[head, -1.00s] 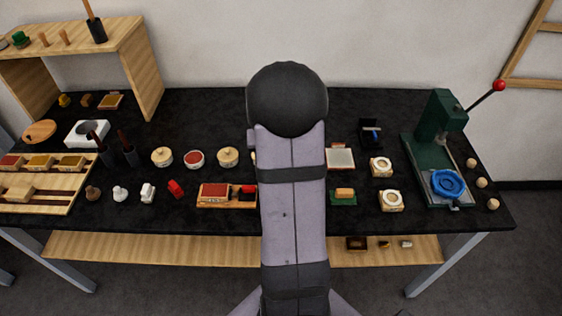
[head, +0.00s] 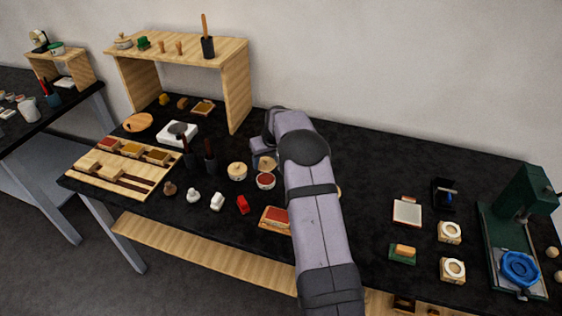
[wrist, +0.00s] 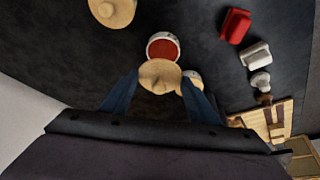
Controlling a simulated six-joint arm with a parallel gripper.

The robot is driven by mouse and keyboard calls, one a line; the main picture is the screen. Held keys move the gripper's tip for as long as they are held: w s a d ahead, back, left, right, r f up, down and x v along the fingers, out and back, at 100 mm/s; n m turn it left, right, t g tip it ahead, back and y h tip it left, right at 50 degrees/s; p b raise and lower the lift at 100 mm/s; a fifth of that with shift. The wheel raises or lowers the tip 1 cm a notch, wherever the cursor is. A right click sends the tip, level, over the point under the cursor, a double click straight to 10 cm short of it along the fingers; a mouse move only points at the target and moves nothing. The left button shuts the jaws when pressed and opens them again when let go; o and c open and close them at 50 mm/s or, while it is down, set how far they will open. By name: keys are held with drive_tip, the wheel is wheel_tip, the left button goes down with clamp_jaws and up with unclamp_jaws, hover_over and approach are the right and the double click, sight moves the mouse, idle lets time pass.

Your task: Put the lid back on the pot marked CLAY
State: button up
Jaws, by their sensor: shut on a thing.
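My gripper (wrist: 160,92) is shut on a round, pale wooden lid (wrist: 159,76). In the head view the lid (head: 266,162) shows beside my arm, behind an open pot. This white pot with red contents (head: 265,181) has no lid on it. In the wrist view the open pot (wrist: 163,49) lies just beyond the lid, whose edge overlaps its near rim. I cannot read any marking, so CLAY is not confirmed. A lidded pot (head: 237,171) stands left of the open one; the held lid and a finger partly hide it in the wrist view.
Another pale lid top (wrist: 112,10) shows at the top of the wrist view. A red block (head: 243,204) and white pieces lie in front. A wooden shelf (head: 238,85) rises behind left. Black tabletop behind my arm is clear.

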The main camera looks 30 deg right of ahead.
drive_tip(key=shift+w+a, duration=0.1)
drive_tip(key=shift+a, duration=0.05)
drive_tip(key=shift+f, duration=0.15)
drive_tip(key=shift+f+b, duration=1.95)
drive_tip(key=shift+f, duration=1.15)
drive_tip(key=shift+f+b, duration=0.15)
drive_tip(key=shift+b, duration=0.45)
idle(0.6)
idle(0.4)
drive_tip(key=o, duration=1.1)
drive_tip(key=shift+o, duration=0.5)
drive_tip(key=o, duration=0.4)
drive_tip(key=shift+c, duration=0.2)
